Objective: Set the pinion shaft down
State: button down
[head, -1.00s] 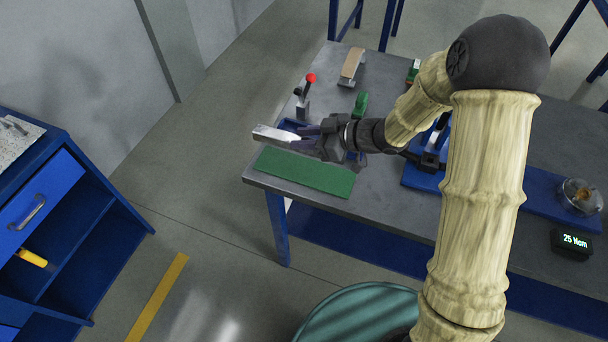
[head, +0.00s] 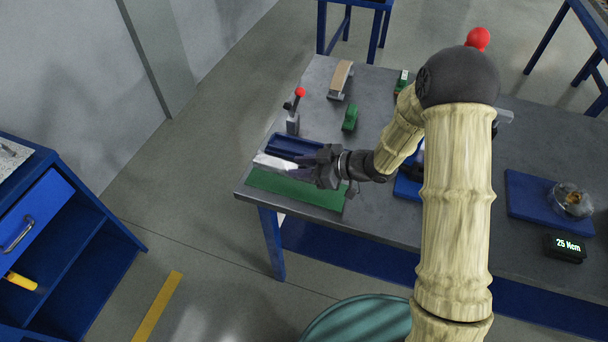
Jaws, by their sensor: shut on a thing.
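My gripper (head: 318,166) is shut on a pale metal piece, the pinion shaft (head: 276,162), whose end sticks out to the left of the jaws. The shaft shows over the green mat (head: 295,190) and the blue tray (head: 290,143) near the left end of the grey workbench (head: 385,213). I cannot tell whether it touches either of them. The jaws and wrist hide the shaft's right part.
A red-knobbed lever (head: 294,110), a wooden-backed brush (head: 341,80) and a green object (head: 350,118) stand behind the tray. A blue plate (head: 530,200) and a "25 Ncm" display (head: 566,247) are at the right. A blue cabinet (head: 75,215) stands left.

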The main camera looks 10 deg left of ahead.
jog(key=f, duration=0.2)
jog(key=shift+w+d+f, duration=0.1)
jog(key=shift+d+f, duration=0.1)
jog(key=shift+f, duration=0.45)
jog(key=shift+a+f, duration=0.2)
jog(key=shift+a, duration=0.05)
jog(key=shift+s+a, duration=0.2)
jog(key=shift+s, duration=0.2)
jog(key=shift+w+d+f, duration=0.1)
jog(key=shift+f, duration=0.05)
jog(key=c, duration=1.1)
grip_release()
jog(key=shift+d, duration=0.15)
jog(key=shift+o, duration=0.2)
jog(key=shift+w, duration=0.15)
